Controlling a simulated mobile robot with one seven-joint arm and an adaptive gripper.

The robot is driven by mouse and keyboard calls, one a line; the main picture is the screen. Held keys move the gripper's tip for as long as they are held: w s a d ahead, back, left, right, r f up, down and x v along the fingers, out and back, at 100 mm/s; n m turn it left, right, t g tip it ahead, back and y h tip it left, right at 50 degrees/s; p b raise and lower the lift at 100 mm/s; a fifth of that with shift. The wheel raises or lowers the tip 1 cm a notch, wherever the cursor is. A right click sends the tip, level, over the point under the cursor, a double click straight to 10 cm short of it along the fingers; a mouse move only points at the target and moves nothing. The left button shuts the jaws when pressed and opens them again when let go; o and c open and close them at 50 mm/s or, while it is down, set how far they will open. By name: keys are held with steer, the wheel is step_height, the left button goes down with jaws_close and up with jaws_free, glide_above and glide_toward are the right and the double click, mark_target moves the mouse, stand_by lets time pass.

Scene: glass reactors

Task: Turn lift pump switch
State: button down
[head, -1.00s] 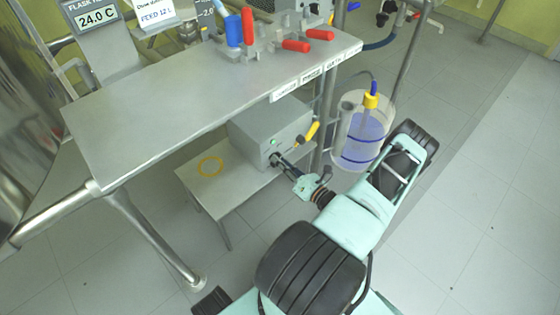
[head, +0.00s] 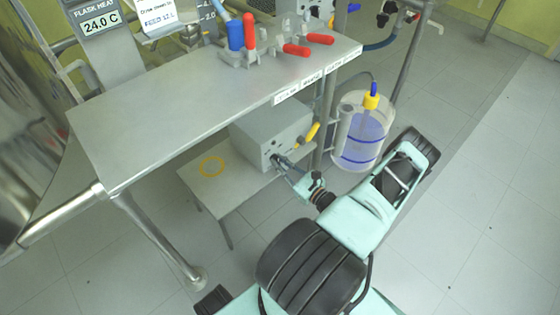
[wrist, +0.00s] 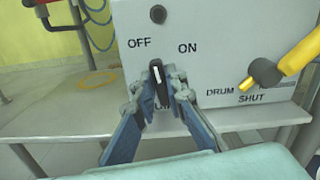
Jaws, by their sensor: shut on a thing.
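The lift pump switch (wrist: 156,77) is a dark knob with a white pointer line on the front of a grey box (wrist: 215,60). It sits below the printed words OFF and ON, and its pointer stands nearly upright, leaning slightly towards OFF. My gripper (wrist: 158,91) is shut on the knob, one finger on each side. The lower part of the knob and the label under it are partly hidden by the fingers. In the head view the grey box (head: 268,128) stands on a low table, with my gripper (head: 280,163) at its front face.
A yellow valve handle (wrist: 290,63) is right of the switch, near DRUM and SHUT labels. A dark round lamp (wrist: 158,14) is above the switch. A clear drum (head: 360,135) stands right of the box. The steel bench (head: 200,110) overhangs the low table (head: 230,180).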

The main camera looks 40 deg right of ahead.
steer(key=shift+w+a+n, duration=0.1)
steer(key=shift+n, duration=0.7)
steer(key=c, duration=2)
jaws_free()
steer(key=shift+o, duration=0.2)
steer(key=s, duration=0.7)
steer(key=shift+s+d, duration=0.25)
steer(key=shift+d, duration=0.1)
